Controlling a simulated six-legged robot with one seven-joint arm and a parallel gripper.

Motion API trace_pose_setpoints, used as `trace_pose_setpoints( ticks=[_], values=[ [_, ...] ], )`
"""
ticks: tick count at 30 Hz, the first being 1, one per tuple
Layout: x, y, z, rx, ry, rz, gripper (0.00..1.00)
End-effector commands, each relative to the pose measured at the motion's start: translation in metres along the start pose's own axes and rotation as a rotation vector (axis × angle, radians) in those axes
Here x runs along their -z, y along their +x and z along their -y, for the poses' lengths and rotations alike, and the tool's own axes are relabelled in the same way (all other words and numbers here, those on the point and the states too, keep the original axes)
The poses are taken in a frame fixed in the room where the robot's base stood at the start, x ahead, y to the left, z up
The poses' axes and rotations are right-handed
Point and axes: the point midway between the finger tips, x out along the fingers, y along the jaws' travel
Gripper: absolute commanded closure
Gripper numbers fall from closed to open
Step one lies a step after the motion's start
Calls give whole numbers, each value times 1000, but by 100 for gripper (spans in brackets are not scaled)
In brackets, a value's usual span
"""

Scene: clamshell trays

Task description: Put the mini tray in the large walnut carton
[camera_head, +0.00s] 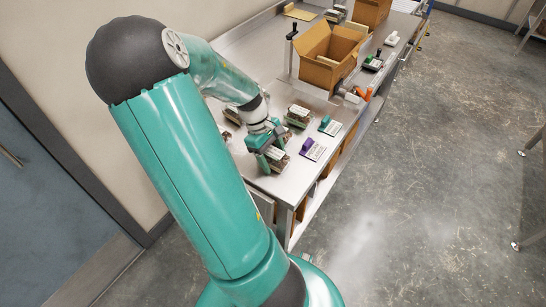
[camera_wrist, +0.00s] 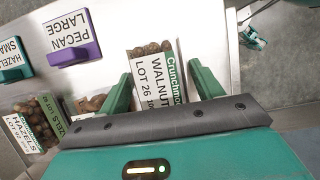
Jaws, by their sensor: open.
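A clear clamshell tray of brown nuts (camera_wrist: 152,75), labelled WALNUT LOT 26, lies between the two green fingers of my gripper (camera_wrist: 164,88) in the wrist view. My gripper is open, and its palm hides the tray's near end. In the head view my gripper (camera_head: 268,143) is low over the near end of the steel bench, with that tray (camera_head: 276,161) beneath it. An open brown carton (camera_head: 322,73) stands further along the bench; its label cannot be read. Another carton (camera_head: 372,10) is behind it. Which tray is the mini one I cannot tell.
A purple-based PECAN LARGE sign (camera_wrist: 75,48) and a teal HAZEL SMALL sign (camera_wrist: 12,65) stand beside the tray. A HAZELS tray (camera_wrist: 30,125) lies close by, and another tray (camera_head: 298,116) sits beyond my gripper. Orange-handled tool (camera_head: 362,93) lies near the carton.

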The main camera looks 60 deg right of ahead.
Motion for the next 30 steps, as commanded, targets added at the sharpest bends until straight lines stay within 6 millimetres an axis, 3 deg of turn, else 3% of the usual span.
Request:
trace_pose_setpoints(
  ticks=[2, 7, 9, 21, 27, 30],
  values=[
    [0, 0, 0, 0, 0, 0, 35],
    [0, 0, 0, 0, 0, 0, 68],
    [0, 0, 0, 0, 0, 0, 74],
    [-2, -5, 0, -1, 1, -1, 75],
    [-12, -34, 0, -1, 0, -6, 75],
    [-34, -45, -4, 1, 3, -7, 75]
  ],
)
